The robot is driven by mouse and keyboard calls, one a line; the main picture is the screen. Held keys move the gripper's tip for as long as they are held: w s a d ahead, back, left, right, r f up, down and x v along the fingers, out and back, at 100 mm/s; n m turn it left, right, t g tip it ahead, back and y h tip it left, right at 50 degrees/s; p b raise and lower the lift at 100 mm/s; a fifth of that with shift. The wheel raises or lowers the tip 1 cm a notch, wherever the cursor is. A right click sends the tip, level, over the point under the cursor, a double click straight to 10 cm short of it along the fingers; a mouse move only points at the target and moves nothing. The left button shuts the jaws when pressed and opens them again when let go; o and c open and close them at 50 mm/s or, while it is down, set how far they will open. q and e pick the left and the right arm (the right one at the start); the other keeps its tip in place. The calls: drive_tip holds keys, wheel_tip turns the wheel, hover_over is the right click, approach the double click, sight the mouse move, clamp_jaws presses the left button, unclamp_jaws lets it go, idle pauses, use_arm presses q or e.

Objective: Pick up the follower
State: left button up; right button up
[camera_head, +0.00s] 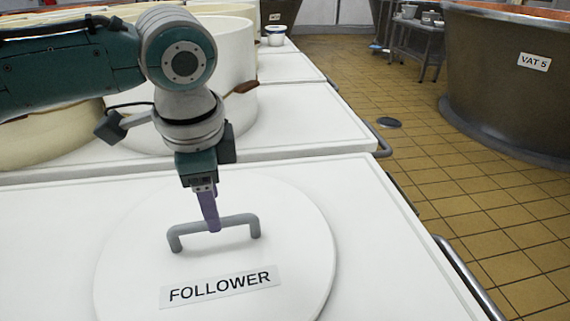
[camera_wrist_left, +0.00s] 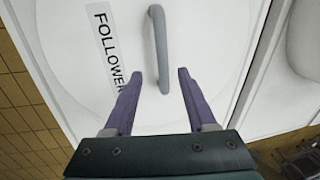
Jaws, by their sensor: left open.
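The follower (camera_head: 285,260) is a round white disc with a grey bar handle (camera_head: 235,221) and a label reading FOLLOWER. It lies flat on a white table top (camera_head: 375,265). My left gripper (camera_head: 212,226) points down at the handle. In the left wrist view its two purple fingers (camera_wrist_left: 160,75) are apart, one on each side of the handle's line (camera_wrist_left: 160,50). The handle lies between them, and I cannot tell whether either finger touches it. My right gripper is in neither view.
Large cream-coloured tubs (camera_head: 220,60) stand on the white tables behind. A grey rail (camera_head: 470,280) runs along the table's right edge. A copper vat labelled VAT 5 (camera_head: 490,105) stands on the tiled floor (camera_head: 440,190) at the right.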

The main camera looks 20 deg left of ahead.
sight(215, 235)
use_arm(q)
wheel_tip(215, 235, down, 2)
drive_tip(key=shift+w+a+b, duration=0.15)
drive_tip(key=shift+b, duration=0.15)
drive_tip(key=f+b, duration=0.1)
drive_tip(key=a+f+b, duration=0.1)
drive_tip(key=f, duration=0.1)
drive_tip(key=f+b, duration=0.1)
drive_tip(key=f, duration=0.1)
drive_tip(key=shift+w+a, duration=0.2)
drive_tip(key=shift+w, duration=0.15)
drive_tip(key=shift+r, duration=0.1)
drive_tip(key=shift+c, duration=0.4)
clamp_jaws()
drive_tip(key=shift+r, duration=0.1)
idle(0.3)
